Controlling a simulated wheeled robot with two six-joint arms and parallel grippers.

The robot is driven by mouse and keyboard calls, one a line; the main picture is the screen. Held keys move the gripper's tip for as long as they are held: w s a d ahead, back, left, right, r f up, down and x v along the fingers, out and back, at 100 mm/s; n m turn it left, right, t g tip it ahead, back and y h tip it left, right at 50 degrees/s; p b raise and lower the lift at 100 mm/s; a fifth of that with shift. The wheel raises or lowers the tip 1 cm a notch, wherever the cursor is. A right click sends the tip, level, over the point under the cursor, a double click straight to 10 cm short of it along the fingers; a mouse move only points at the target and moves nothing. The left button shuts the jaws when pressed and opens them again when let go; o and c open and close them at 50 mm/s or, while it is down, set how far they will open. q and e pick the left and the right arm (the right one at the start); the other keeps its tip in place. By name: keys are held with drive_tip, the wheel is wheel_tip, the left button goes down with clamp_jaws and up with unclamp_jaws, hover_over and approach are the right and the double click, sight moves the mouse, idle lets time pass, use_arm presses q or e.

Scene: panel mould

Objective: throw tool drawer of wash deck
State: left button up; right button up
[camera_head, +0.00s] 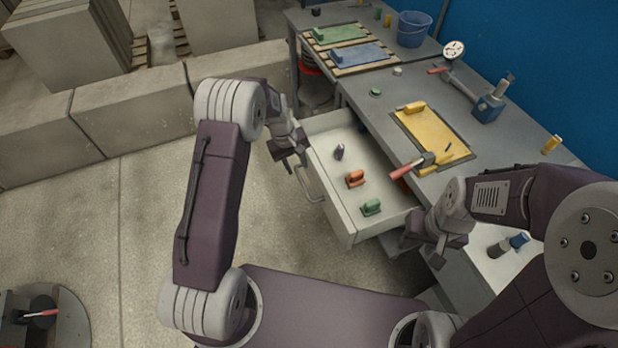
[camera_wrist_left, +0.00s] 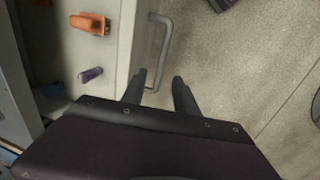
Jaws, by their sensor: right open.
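The tool drawer (camera_head: 343,206) stands pulled out from the grey wash deck (camera_head: 380,92). Its grey bar handle (camera_head: 308,183) is on the front panel and also shows in the left wrist view (camera_wrist_left: 162,50). My left gripper (camera_head: 291,164) is outside the drawer front, at the far end of the handle. In the left wrist view its two fingers (camera_wrist_left: 158,82) are apart, with the handle's end appearing between them; contact cannot be told. My right gripper (camera_head: 424,254) is open beside the drawer's near right corner, with its fingers partly hidden.
The drawer holds a purple item (camera_head: 339,151), an orange item (camera_head: 355,178) and a green item (camera_head: 371,207). A red-handled tool (camera_head: 405,168) lies at the deck edge by a yellow panel (camera_head: 433,134). The concrete floor (camera_head: 130,235) before the drawer is clear.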

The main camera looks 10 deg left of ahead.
sight(302, 182)
use_arm(q)
drive_tip(key=f, duration=0.3)
drive_tip(key=d+f, duration=0.1)
drive_tip(key=f, duration=0.5)
drive_tip(key=shift+w+d, duration=0.15)
drive_tip(key=shift+w, duration=0.2)
clamp_jaws()
idle(0.9)
